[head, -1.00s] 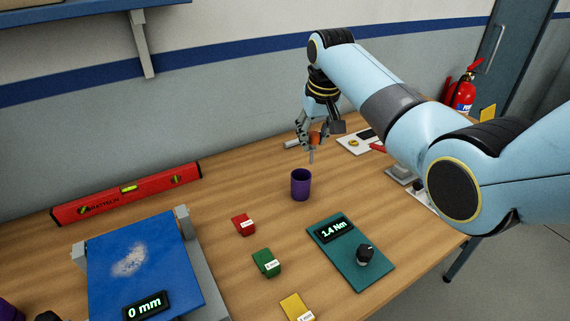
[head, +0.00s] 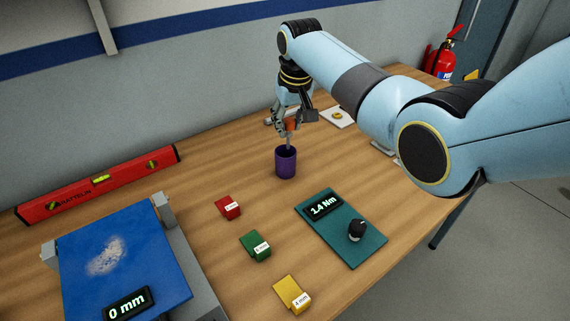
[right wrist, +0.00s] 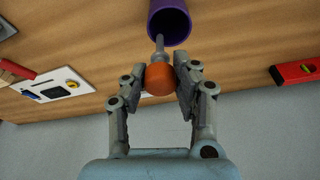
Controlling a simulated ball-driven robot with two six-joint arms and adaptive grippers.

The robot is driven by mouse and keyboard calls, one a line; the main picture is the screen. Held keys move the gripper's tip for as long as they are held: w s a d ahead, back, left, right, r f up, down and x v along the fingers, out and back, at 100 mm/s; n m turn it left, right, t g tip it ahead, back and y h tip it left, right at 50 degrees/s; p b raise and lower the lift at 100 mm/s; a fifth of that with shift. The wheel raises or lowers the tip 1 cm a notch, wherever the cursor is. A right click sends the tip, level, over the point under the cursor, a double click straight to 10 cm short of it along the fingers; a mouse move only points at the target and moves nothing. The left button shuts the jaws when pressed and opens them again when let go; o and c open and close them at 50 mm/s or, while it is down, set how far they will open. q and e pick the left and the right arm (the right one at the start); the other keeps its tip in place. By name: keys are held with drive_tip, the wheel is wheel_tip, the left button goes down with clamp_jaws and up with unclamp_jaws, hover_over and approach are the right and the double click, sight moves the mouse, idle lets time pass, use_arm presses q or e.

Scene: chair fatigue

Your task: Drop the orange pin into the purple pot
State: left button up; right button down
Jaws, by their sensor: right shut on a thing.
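The orange pin, with an orange head (head: 291,124) and a grey shank, is held upright in my right gripper (head: 289,127). In the right wrist view the gripper (right wrist: 160,82) is shut on the orange head (right wrist: 159,80), and the shank points toward the purple pot (right wrist: 168,38). The purple pot (head: 286,165) stands upright on the table. In the head view the shank's lower end is at the pot's rim; I cannot tell whether it is inside. My left gripper is not in view.
Red (head: 228,207), green (head: 255,245) and yellow (head: 291,294) blocks lie in front of the pot. A teal torque panel (head: 362,243) is to the right of them. A red level (head: 75,190) and a blue plate (head: 150,255) are at left.

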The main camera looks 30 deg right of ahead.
drive_tip(key=c, duration=1.5)
unclamp_jaws()
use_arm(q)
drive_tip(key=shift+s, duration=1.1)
use_arm(e)
drive_tip(key=o, duration=0.6)
drive_tip(key=shift+c, duration=0.2)
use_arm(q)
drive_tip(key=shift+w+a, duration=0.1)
use_arm(e)
drive_tip(key=shift+r, duration=0.15)
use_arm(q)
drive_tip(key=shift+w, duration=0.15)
use_arm(e)
drive_tip(key=v, duration=1.1)
drive_tip(key=shift+s+r, duration=0.15)
drive_tip(key=shift+r, duration=0.2)
